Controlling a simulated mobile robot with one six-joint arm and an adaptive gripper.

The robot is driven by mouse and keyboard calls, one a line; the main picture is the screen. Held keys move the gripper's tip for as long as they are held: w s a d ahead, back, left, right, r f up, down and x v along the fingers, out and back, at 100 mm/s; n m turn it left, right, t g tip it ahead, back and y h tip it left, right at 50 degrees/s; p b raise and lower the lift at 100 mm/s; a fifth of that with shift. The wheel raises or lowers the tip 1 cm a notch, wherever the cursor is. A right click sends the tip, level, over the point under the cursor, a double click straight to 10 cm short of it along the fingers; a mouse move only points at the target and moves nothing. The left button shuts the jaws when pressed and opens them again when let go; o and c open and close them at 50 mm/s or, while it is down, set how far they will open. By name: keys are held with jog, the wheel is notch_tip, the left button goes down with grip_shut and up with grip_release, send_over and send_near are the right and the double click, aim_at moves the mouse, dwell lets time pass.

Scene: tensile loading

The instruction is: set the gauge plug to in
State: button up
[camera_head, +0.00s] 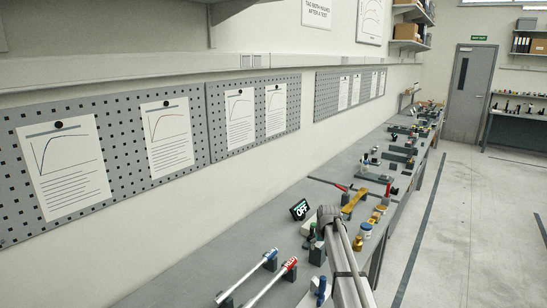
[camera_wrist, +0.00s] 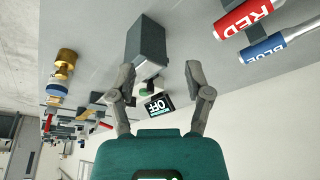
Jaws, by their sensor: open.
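My gripper (camera_wrist: 159,70) is open in the wrist view, with its two fingers spread and nothing between the tips that I can see it touching. A grey block (camera_wrist: 148,42) stands beyond the fingertips, with a small green part (camera_wrist: 148,90) near its lower end. A black display (camera_wrist: 158,105) reading OFF shows between the fingers. In the head view the same kind of display (camera_head: 300,209) stands on the bench, left of my arm. A green-topped part (camera_head: 312,234) is just below it. I cannot tell for sure which part is the gauge plug; my fingertips are hidden in the head view.
A red-labelled bar (camera_head: 273,281) and a blue-labelled bar (camera_head: 247,276) lie on rests at the near bench.

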jog(key=s+a+m+g, duration=0.1)
jog(key=s+g, duration=0.3)
jog(key=s, duration=3.4)
notch_tip(320, 180, down, 11)
jog(key=b, duration=1)
jog(key=shift+w+h, duration=0.3)
jog(key=shift+w, duration=0.1)
jog(key=shift+a+r, duration=0.1)
